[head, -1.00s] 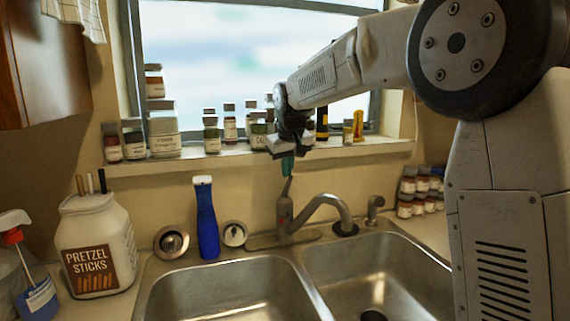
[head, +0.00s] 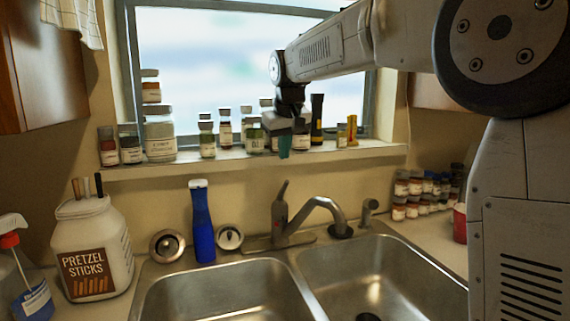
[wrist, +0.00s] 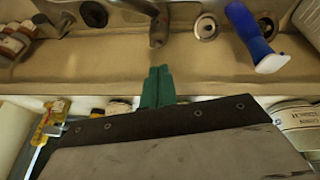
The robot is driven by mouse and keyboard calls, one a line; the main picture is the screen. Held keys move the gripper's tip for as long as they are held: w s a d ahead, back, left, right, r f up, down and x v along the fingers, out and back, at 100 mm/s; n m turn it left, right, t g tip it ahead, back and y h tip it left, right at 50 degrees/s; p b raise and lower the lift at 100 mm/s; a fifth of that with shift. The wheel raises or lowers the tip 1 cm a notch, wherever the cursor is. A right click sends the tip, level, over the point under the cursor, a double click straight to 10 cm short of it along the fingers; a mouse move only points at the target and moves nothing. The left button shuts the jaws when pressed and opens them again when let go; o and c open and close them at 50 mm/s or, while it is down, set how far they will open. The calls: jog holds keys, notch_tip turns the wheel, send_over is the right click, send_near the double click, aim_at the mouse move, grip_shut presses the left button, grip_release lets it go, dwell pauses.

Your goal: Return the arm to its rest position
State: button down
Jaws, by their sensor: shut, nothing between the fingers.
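My gripper (head: 284,147) hangs in front of the window sill in the head view, above the faucet and close to the sill jars. Its green fingers are together with nothing between them. In the wrist view the shut fingers (wrist: 157,86) show at the middle, over the sill edge. My arm reaches in from the right across the window.
Several jars (head: 160,138) and a black-and-yellow flashlight (head: 317,120) stand on the sill. The faucet (head: 305,212) rises behind the double sink (head: 225,292). A blue bottle (head: 203,225) and pretzel jar (head: 92,250) stand left. Spice jars (head: 415,195) are stacked right.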

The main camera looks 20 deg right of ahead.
jog(key=s+d+f+g, duration=0.1)
jog(key=s+f, duration=0.4)
jog(key=s, duration=0.9)
jog(key=s+f+m+g, duration=0.1)
jog(key=s+f, duration=0.4)
jog(key=s, duration=0.9)
jog(key=s+d+f+m, duration=0.1)
jog(key=s+f, duration=0.4)
jog(key=s, duration=0.9)
jog(key=shift+d+f+g+y, duration=0.3)
jog(key=shift+d+f+g, duration=0.05)
jog(key=shift+g, duration=0.05)
